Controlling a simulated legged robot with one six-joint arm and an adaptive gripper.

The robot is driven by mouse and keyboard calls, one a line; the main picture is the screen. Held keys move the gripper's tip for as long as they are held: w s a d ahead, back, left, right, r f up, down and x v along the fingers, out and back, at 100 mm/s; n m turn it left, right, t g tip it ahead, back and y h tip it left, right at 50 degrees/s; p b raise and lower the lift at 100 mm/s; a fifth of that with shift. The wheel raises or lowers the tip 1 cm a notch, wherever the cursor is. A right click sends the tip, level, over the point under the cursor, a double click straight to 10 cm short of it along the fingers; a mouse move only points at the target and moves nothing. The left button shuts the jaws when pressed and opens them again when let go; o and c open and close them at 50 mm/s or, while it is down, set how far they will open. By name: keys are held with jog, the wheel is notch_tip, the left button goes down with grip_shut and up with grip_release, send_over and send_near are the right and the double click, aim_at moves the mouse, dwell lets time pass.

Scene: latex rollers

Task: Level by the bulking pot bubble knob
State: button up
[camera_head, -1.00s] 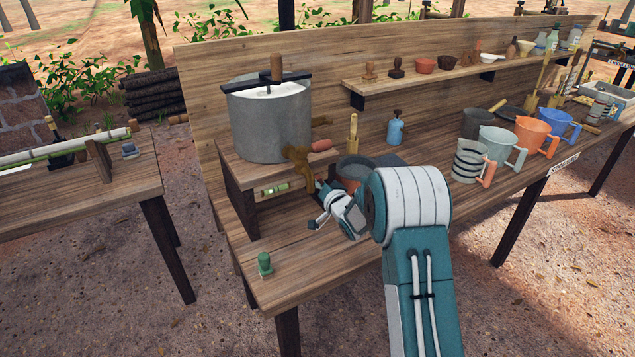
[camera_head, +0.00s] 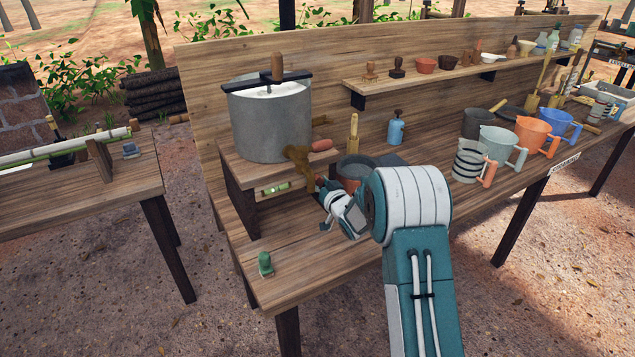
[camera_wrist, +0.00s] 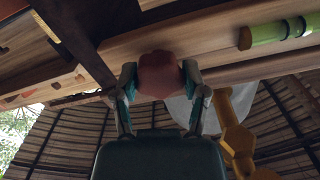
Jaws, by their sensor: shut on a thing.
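The large grey pot (camera_head: 271,125) stands on a raised wooden stand on the bench, with a brass tap (camera_head: 300,160) at its front. A green bubble level (camera_head: 276,188) is mounted on the stand below the pot. It also shows at the upper right in the wrist view (camera_wrist: 278,32). My gripper (camera_head: 322,190) is at the stand's right side, below the tap. In the wrist view my gripper (camera_wrist: 158,82) is shut on a reddish-brown knob (camera_wrist: 159,72) at the stand's edge, a finger on each side. The bubble's exact position in the vial is too small to tell.
A dark bucket (camera_head: 354,170) stands close to the right of my gripper. A small green stamp-like object (camera_head: 265,264) is at the bench's front left. Jugs, including an orange one (camera_head: 532,135), stand to the right.

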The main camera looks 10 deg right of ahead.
jog(key=n, duration=0.5)
jog(key=shift+a+n, duration=0.1)
jog(key=shift+n, duration=0.2)
jog(key=shift+a+f+n, duration=0.1)
jog(key=shift+f+n, duration=0.05)
jog(key=shift+n, duration=2.15)
jog(key=o, duration=1.2)
jog(key=shift+c, duration=0.2)
jog(key=v, duration=1.2)
